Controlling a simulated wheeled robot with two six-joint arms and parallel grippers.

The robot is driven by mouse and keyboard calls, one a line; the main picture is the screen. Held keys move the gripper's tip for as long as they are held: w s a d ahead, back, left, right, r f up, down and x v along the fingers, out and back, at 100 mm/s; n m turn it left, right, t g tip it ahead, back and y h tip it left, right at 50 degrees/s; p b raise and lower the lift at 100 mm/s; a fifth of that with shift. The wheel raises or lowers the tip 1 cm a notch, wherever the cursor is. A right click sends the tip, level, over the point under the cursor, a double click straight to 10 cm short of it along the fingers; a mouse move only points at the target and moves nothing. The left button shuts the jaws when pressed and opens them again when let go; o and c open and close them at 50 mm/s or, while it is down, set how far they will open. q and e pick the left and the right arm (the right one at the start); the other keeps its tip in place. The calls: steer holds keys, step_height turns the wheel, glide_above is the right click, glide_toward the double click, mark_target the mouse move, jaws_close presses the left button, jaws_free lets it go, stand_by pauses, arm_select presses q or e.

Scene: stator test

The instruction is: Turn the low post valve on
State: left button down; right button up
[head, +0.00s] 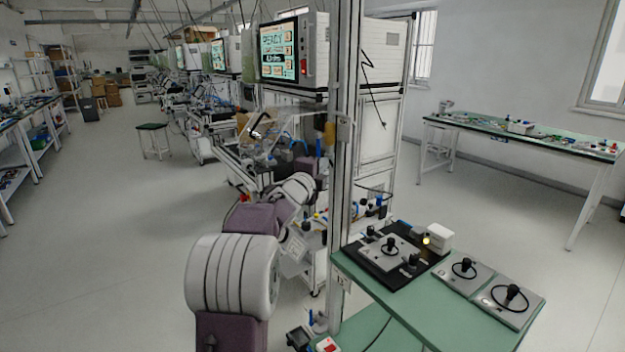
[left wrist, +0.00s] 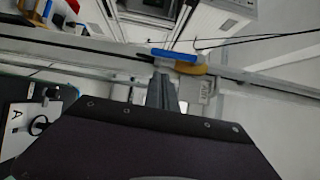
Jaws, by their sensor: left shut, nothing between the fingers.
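A valve on the metal post shows in the head view as an upright blue lever (head: 318,145) next to a yellow part (head: 330,137). In the left wrist view the blue lever (left wrist: 174,54) lies across the picture, with the yellow part (left wrist: 190,69) beside it. My left gripper (left wrist: 162,80) is shut and empty, its fingertips close below the lever in that view; I cannot tell whether they touch. In the head view its fingers are not clear behind my arm. A second small blue handle (head: 311,318) shows low by the post. My right gripper is not in view.
The vertical metal post (head: 344,200) stands close to my left arm. A green bench (head: 405,310) with knob plates and a lit yellow lamp (head: 426,240) is right of it. A cluttered workstation stands behind the arm. The floor (head: 110,220) at left is clear.

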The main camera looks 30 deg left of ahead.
arm_select(q)
steer(key=s+d, duration=0.3)
steer(key=s, duration=0.8)
steer(key=p, duration=1.1)
glide_toward(318, 150)
steer(key=w+d+f, duration=0.2)
steer(key=w+d, duration=0.1)
steer(key=w, duration=0.1)
steer(key=shift+n, duration=0.3)
steer(key=shift+w+a+p, duration=0.55)
steer(key=shift+w+a, duration=0.85)
steer(key=shift+a, duration=0.15)
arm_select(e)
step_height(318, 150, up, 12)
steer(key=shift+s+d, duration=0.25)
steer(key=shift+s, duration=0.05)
